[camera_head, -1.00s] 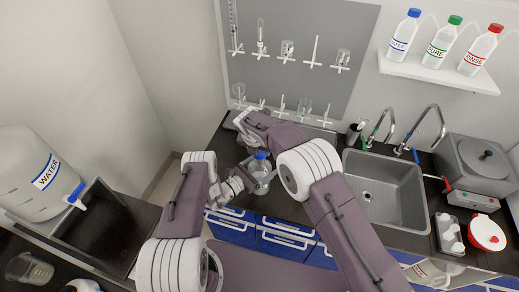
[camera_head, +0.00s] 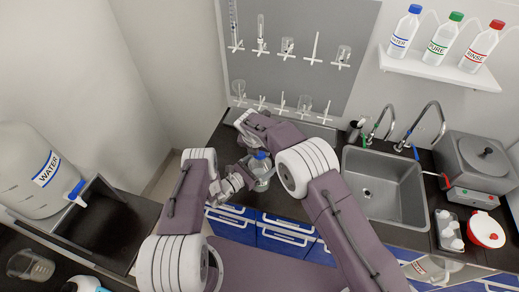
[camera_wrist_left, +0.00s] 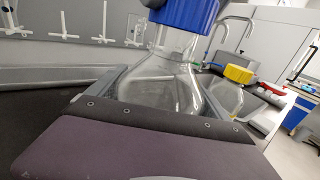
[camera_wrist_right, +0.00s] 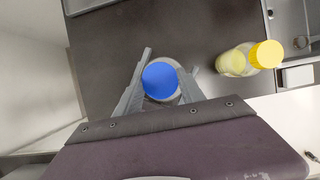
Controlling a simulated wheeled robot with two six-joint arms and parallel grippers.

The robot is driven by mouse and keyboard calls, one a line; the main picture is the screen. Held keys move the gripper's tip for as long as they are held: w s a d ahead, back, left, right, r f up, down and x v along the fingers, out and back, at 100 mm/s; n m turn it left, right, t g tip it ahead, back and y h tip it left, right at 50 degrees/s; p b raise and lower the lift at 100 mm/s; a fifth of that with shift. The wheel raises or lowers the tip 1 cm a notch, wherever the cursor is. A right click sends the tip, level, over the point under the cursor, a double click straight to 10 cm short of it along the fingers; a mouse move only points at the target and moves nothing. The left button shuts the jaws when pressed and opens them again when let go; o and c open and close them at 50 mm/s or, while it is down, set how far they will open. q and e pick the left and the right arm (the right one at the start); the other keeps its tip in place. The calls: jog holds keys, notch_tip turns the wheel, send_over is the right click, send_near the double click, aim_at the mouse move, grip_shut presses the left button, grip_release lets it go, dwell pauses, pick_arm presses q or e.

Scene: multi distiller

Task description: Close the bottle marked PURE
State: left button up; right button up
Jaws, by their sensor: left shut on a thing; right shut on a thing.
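A clear glass bottle (camera_head: 264,182) with a blue cap stands at the counter's front, between my grippers. It fills the middle of the left wrist view (camera_wrist_left: 165,80), with the blue cap (camera_wrist_left: 185,12) on its neck. My left gripper (camera_head: 248,182) is shut on the bottle's body from the side. My right gripper (camera_wrist_right: 162,85) is above it, shut on the blue cap (camera_wrist_right: 160,80), seen from the top. No label shows on this bottle. A white bottle marked PURE (camera_head: 439,44), with its green cap (camera_head: 456,16) on, stands on the wall shelf.
Bottles marked WATER (camera_head: 404,32) and RINSE (camera_head: 480,48) flank PURE on the shelf (camera_head: 425,70). A yellow-capped bottle (camera_wrist_right: 235,62) stands close to the held bottle. A sink (camera_head: 385,190) is at the right, a glassware pegboard (camera_head: 300,25) behind, a large WATER tank (camera_head: 35,175) at the left.

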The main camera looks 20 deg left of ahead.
jog(key=shift+f, duration=0.45)
pick_arm(q)
grip_shut()
pick_arm(e)
jog(key=shift+a+m+h, duration=0.15)
jog(key=shift+m+h, duration=0.25)
jog(key=shift+m, duration=0.6)
jog(key=shift+m+h, duration=0.3)
jog(key=shift+m, duration=0.4)
jog(key=o, duration=1.3)
jog(key=shift+r, duration=0.15)
